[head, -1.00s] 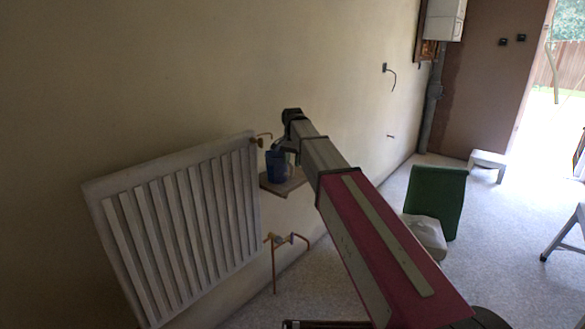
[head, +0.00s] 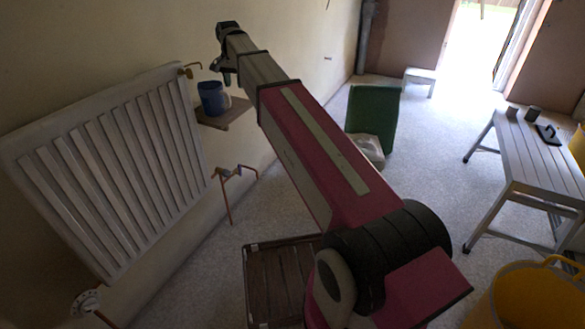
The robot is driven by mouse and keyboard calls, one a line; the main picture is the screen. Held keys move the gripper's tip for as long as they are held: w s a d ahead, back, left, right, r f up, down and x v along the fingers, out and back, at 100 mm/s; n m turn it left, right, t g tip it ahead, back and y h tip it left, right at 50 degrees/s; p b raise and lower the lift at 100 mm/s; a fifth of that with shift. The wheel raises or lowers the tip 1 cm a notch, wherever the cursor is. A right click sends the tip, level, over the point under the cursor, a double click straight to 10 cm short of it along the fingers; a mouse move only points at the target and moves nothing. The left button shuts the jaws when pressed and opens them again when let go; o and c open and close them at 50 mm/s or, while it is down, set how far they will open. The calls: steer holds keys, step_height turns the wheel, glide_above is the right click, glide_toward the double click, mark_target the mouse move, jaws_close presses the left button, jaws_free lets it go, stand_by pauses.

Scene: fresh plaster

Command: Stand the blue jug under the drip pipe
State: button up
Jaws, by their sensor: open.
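The blue jug (head: 212,98) stands upright on a small wooden wall shelf (head: 237,113), right of the radiator. A short bent brass pipe (head: 191,70) sticks out by the radiator's top right corner, above and a little left of the jug in the picture; it looks like the drip pipe. I cannot tell whether its mouth is straight over the jug. My gripper (head: 224,76) is open, just above and right of the jug in the picture. A small gap shows between them, though depth is hard to judge.
A white radiator (head: 110,165) hangs on the left wall. Copper pipes with a valve (head: 228,174) stand out below the shelf. A dark slatted crate (head: 275,285), a green panel (head: 374,118), a grey bench (head: 540,160) and a yellow bucket (head: 525,300) stand on the floor.

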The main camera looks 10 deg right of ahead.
steer(key=s+d+f+n, duration=0.1)
steer(key=s+d+f, duration=0.5)
steer(key=s+f, duration=0.2)
steer(key=s+d+f+n, duration=0.2)
steer(key=s+d+f, duration=0.5)
steer(key=f, duration=0.6)
steer(key=s+d+f+n, duration=0.1)
steer(key=s+d+f, duration=0.6)
steer(key=s+f, duration=0.3)
steer(key=shift+f+n, duration=0.2)
steer(key=shift+n, duration=0.2)
steer(key=shift+s, duration=0.1)
